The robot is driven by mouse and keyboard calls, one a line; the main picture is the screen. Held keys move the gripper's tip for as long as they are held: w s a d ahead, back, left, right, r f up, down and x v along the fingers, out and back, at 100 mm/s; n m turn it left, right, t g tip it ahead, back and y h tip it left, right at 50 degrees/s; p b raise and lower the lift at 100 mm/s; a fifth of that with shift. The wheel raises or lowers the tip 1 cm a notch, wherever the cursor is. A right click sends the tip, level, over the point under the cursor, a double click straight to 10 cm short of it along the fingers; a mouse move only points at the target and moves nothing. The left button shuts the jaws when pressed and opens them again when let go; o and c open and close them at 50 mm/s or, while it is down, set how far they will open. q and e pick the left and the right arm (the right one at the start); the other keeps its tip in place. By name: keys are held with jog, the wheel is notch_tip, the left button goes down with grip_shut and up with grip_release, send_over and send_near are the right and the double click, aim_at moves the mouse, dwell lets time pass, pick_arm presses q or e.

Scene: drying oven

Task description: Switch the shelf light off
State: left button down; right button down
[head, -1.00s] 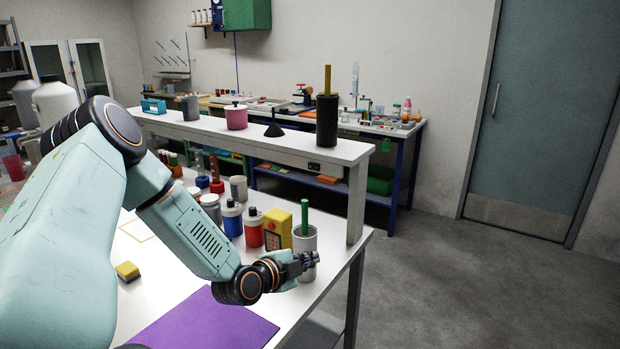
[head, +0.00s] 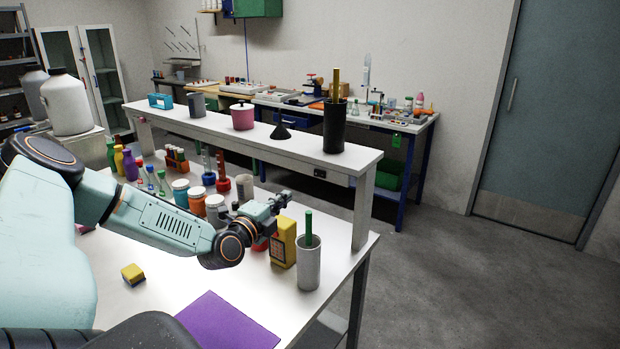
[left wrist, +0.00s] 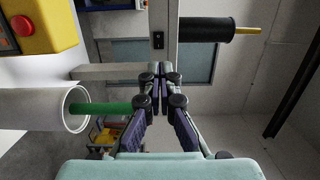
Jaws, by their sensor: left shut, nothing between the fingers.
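A small black switch (head: 320,173) sits on the front edge of the white raised shelf (head: 230,142), near its right end. It also shows in the left wrist view (left wrist: 158,40), straight beyond the fingertips. Whether it is on or off is too small to tell. My left gripper (head: 285,198) is shut and empty. In the head view it appears over the top of the yellow box, below and left of the switch. In the left wrist view its fingertips (left wrist: 163,70) meet just below the switch in the picture, apart from it. My right gripper is not in view.
A yellow box (head: 283,242) and a grey cup (head: 308,268) with a green rod stand by the gripper. Bottles and jars crowd under the shelf. A black cylinder (head: 334,127) stands above the switch. A purple mat (head: 228,322) lies in front.

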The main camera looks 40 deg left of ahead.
pick_arm(q)
jog(key=b, duration=0.4)
send_near(316, 173)
jog(key=b+x, duration=0.1)
jog(key=x, duration=0.1)
jog(key=b+x, duration=0.2)
jog(key=x, duration=0.1)
jog(key=shift+w+d+f, duration=0.1)
jog(key=shift+w+d, duration=0.05)
jog(key=shift+d, duration=0.05)
jog(key=shift+w+a+b, duration=0.4)
jog(key=shift+w, duration=0.2)
jog(key=shift+w+d, duration=0.1)
jog(key=shift+w, duration=0.15)
